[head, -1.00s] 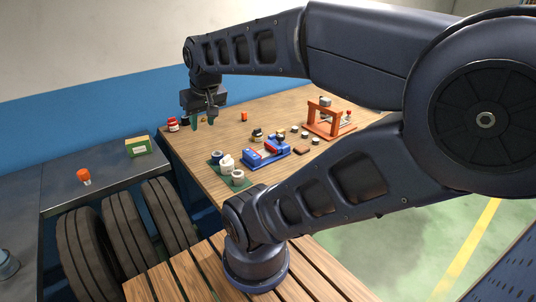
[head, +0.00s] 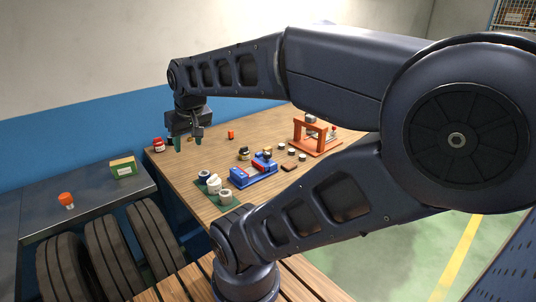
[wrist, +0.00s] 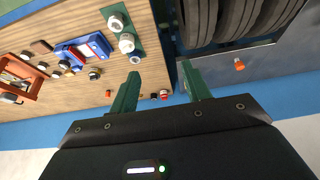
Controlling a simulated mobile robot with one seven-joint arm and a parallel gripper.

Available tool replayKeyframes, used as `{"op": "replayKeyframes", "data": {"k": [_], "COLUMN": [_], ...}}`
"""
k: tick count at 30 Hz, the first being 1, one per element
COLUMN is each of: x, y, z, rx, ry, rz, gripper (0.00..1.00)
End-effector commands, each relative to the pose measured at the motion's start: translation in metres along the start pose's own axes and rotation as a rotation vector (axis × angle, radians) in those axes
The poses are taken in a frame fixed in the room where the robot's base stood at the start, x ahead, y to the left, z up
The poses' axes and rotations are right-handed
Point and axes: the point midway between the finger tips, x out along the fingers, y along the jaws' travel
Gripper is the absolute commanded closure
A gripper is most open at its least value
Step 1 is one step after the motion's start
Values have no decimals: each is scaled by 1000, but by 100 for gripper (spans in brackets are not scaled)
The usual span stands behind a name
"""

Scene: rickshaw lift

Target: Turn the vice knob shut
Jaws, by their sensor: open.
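The blue vice (head: 252,172) lies on the wooden table, with red on its top. In the wrist view the vice (wrist: 85,48) shows at the upper left, beside the green mat. Which part of it is the knob I cannot tell at this size. My gripper (head: 187,145) hangs over the back left of the table, above and left of the vice and apart from it. In the wrist view my gripper (wrist: 160,90) has its two green fingers spread with nothing between them.
A green mat (head: 214,191) with several white and dark containers lies left of the vice. An orange frame (head: 316,137) stands to the right, with small round pieces between. A red-capped jar (head: 159,145) stands at the table's left edge.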

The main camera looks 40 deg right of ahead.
Motion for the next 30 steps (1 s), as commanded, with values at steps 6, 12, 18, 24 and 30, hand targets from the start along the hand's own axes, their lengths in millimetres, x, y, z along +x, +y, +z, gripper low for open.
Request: {"op": "replayKeyframes", "data": {"k": [6, 12, 18, 24, 30], "x": [5, 20, 40, 66, 95], "y": [13, 46, 89, 139, 197], "z": [-20, -59, -94, -121, -139], "rx": [-41, -135, -233, -328, -421], "ry": [-26, -76, -128, -177, -225], "rz": [6, 12, 10, 0, -18], "gripper": [38, 38, 38, 38, 38]}}
